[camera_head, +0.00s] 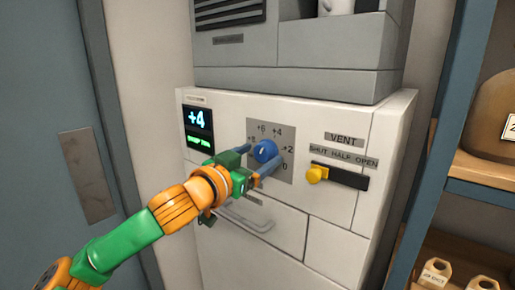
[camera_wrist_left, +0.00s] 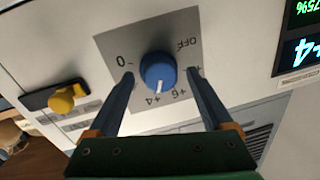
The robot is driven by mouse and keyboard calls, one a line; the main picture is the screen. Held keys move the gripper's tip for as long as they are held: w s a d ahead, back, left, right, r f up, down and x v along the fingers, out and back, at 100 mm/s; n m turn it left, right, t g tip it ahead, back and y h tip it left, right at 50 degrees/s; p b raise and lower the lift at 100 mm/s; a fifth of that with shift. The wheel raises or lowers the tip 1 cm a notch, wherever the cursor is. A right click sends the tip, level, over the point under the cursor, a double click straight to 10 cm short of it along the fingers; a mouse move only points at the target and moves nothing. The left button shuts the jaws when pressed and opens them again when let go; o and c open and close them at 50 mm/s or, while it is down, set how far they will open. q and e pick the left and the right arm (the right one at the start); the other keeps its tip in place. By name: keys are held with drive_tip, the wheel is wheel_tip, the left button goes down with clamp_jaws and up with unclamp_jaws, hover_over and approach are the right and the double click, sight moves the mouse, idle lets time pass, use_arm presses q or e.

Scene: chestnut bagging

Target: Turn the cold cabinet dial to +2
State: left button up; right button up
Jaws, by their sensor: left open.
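The cold cabinet's blue dial (camera_head: 265,150) sits on a grey plate marked OFF, 0, +2, +4, +6 and a partly hidden higher mark. In the left wrist view the dial (camera_wrist_left: 157,68) has a white pointer mark facing the +4 to +6 side. The display (camera_head: 199,119) reads +4, with a green line of text below. My left gripper (camera_head: 262,158) is open at the dial. In the left wrist view its fingers (camera_wrist_left: 160,74) stand on either side of the dial, with a gap on both sides. The +2 mark is hidden there. My right gripper is not in view.
A yellow vent knob (camera_head: 317,174) on a dark slot is right of the dial, under SHUT, HALF, OPEN labels. A drawer handle (camera_head: 246,218) lies below my gripper. Wooden shelves (camera_head: 481,172) stand at the right and a blue-grey door (camera_head: 45,110) at the left.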

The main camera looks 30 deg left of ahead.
use_arm(q)
drive_tip(key=shift+s+r, duration=0.1)
drive_tip(key=shift+s, duration=0.15)
drive_tip(key=c, duration=0.8)
clamp_jaws()
drive_tip(key=m, duration=0.4)
drive_tip(key=shift+m+t, duration=0.3)
drive_tip(key=shift+m, duration=0.1)
drive_tip(key=shift+m+h+b, duration=0.3)
drive_tip(key=shift+m+b, duration=0.15)
drive_tip(key=shift+m, duration=1.95)
drive_tip(key=o, duration=0.8)
unclamp_jaws()
